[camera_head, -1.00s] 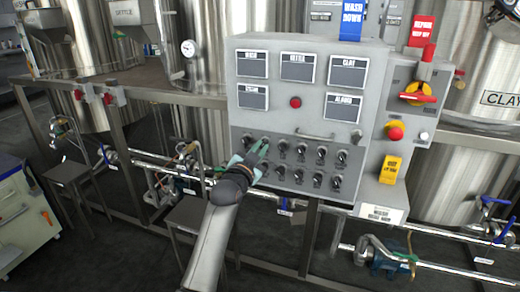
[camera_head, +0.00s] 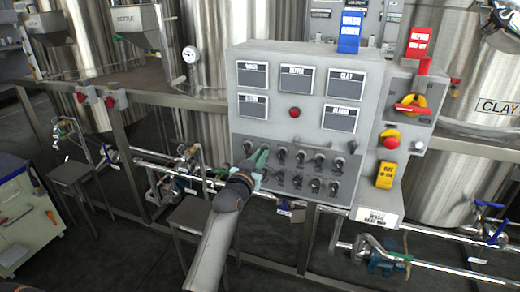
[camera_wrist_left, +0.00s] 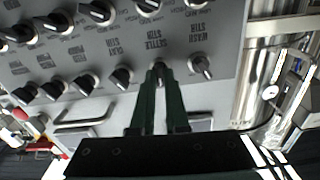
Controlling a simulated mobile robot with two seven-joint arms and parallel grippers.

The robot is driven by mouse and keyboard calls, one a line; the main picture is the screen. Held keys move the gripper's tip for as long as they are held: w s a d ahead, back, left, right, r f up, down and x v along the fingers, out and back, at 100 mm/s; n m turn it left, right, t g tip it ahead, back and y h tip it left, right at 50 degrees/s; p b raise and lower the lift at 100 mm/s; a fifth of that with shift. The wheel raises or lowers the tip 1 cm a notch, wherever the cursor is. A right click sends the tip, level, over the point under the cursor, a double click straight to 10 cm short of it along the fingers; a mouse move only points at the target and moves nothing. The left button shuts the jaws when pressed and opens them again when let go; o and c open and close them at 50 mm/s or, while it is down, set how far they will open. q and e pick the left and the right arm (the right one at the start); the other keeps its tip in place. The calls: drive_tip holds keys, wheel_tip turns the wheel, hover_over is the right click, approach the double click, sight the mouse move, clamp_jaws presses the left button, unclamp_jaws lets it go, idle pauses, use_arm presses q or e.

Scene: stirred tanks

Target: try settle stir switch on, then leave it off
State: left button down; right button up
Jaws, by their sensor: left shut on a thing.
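The grey control panel (camera_head: 300,135) carries two rows of black rotary switches. My left gripper (camera_head: 261,158) is at the upper row, at the second switch from the left, and its fingers partly hide that switch. In the left wrist view, where the panel appears upside down, the settle stir switch (camera_wrist_left: 158,70) lies beside its "SETTLE STIR" lettering. The green fingers of my left gripper (camera_wrist_left: 159,85) are shut on this switch. The wash stir switch (camera_wrist_left: 201,66) is just right of it there, free of the fingers. My right gripper is not in view.
A panel handle (camera_head: 312,139) sits above the upper row. A red button (camera_head: 294,113), a red and yellow isolator (camera_head: 411,104) and a red emergency button (camera_head: 391,140) are nearby. A pipe rail with valves runs below, and steel tanks stand behind.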

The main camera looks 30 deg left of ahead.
use_arm(q)
drive_tip(key=shift+r+n+p, duration=0.2)
drive_tip(key=shift+n+p, duration=0.4)
drive_tip(key=shift+n, duration=0.3)
drive_tip(key=shift+n+p, duration=0.5)
drive_tip(key=shift+n, duration=0.4)
drive_tip(key=shift+f+n+p, duration=0.15)
drive_tip(key=shift+n+p, duration=0.6)
drive_tip(key=shift+n, duration=0.85)
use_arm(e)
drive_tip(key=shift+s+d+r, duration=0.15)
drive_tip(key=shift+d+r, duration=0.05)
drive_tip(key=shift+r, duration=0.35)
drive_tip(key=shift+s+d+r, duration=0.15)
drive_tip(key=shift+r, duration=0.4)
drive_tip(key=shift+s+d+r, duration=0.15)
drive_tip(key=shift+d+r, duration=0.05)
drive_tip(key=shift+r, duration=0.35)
use_arm(q)
drive_tip(key=c, duration=0.9)
unclamp_jaws()
